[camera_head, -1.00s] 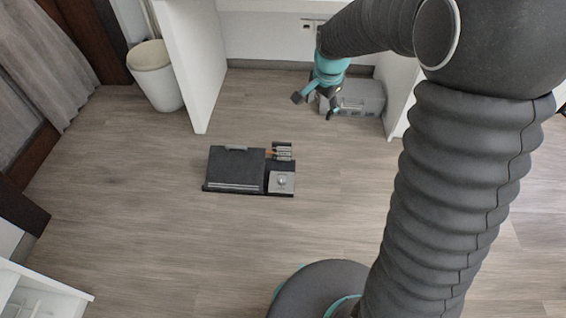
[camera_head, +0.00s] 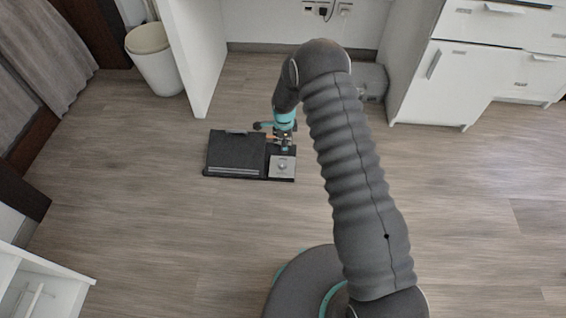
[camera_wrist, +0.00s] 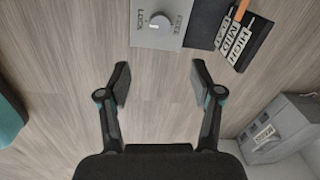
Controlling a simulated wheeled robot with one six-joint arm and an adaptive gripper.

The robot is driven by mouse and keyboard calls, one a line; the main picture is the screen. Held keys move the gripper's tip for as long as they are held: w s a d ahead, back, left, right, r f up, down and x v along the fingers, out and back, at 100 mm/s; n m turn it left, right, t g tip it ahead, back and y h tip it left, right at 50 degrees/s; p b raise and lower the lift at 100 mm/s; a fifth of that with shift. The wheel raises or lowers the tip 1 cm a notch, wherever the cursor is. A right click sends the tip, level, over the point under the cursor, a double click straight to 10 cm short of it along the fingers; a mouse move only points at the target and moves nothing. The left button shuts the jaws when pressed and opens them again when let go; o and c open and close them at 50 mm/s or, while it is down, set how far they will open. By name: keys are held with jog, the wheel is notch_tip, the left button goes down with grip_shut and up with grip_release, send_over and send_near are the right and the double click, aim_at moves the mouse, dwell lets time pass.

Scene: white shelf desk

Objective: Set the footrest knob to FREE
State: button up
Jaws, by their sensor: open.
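The footrest (camera_head: 236,152) is a dark panel on a low base on the floor. At its right end is a silver plate (camera_head: 274,174) with a round knob (camera_head: 282,166). In the wrist view the knob (camera_wrist: 160,22) is near the top edge, between the words LOCK on its left and FREE on its right. I cannot tell which word its pointer faces. My gripper (camera_wrist: 160,82) is open and empty, its fingers spread over bare floor in that view, apart from the knob. In the head view my gripper (camera_head: 284,138) is above the base's back right part.
A block marked HIGH, MID and another word (camera_wrist: 238,42), with an orange pointer, is beside the silver plate. A grey box (camera_wrist: 282,128) stands under the desk. A white bin (camera_head: 155,62) is at the back left. The floor around the footrest is clear.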

aim_at(283, 163)
jog(key=f, duration=1.4)
jog(key=shift+w+a, duration=0.1)
jog(key=shift+w, duration=0.2)
jog(key=c, duration=1.1)
